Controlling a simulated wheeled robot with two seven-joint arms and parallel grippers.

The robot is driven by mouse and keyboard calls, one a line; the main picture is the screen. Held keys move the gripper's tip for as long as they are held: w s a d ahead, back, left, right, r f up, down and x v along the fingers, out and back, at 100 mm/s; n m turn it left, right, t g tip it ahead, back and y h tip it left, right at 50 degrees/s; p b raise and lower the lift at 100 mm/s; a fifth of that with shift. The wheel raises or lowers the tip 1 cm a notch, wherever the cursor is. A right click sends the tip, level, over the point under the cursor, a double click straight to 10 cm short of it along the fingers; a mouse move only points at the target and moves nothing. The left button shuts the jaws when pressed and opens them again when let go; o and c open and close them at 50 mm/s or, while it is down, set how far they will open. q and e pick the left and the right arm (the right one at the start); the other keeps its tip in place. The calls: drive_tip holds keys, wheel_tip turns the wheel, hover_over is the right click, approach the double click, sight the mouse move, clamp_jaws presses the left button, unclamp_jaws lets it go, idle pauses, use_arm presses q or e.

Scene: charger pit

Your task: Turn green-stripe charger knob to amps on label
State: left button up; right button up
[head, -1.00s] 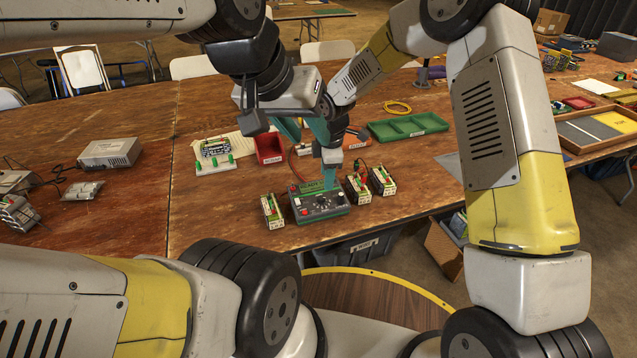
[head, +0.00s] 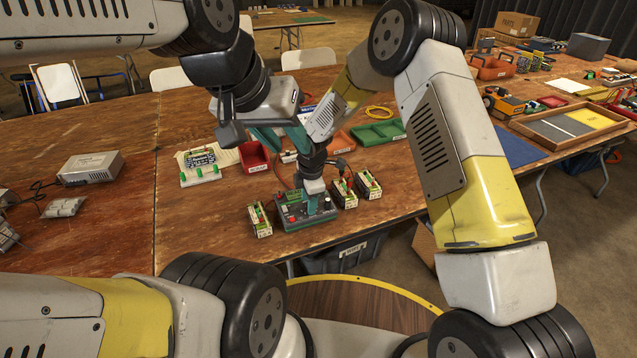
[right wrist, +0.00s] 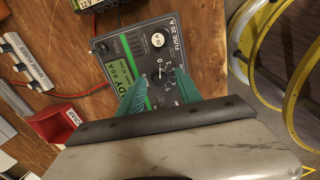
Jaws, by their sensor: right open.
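The green-stripe charger (head: 292,222) is a dark box near the table's front edge. In the right wrist view its face (right wrist: 130,42) shows a green stripe, a display, a "FUSE 20 A" mark and a round dial knob (right wrist: 165,74) with printed marks around it. My right gripper (right wrist: 160,97) points down at the face, its teal fingers apart, one on each side of the knob. Whether they touch it I cannot tell. In the head view my right gripper (head: 313,190) is just above the charger. My left gripper (head: 280,140) hangs higher, behind the charger, its teal fingers apart and seemingly empty.
Small batteries stand close by: one left of the charger (head: 259,220) and two on its right (head: 345,193), (head: 368,185). A red bin (head: 254,157) and a green tray (head: 378,132) lie farther back. A grey power box (head: 90,168) sits left.

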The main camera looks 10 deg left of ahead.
clamp_jaws()
drive_tip(key=shift+m, duration=0.3)
drive_tip(key=m, duration=0.9)
drive_tip(key=shift+m, duration=0.4)
drive_tip(key=m, duration=0.9)
drive_tip(key=shift+m, duration=2.2)
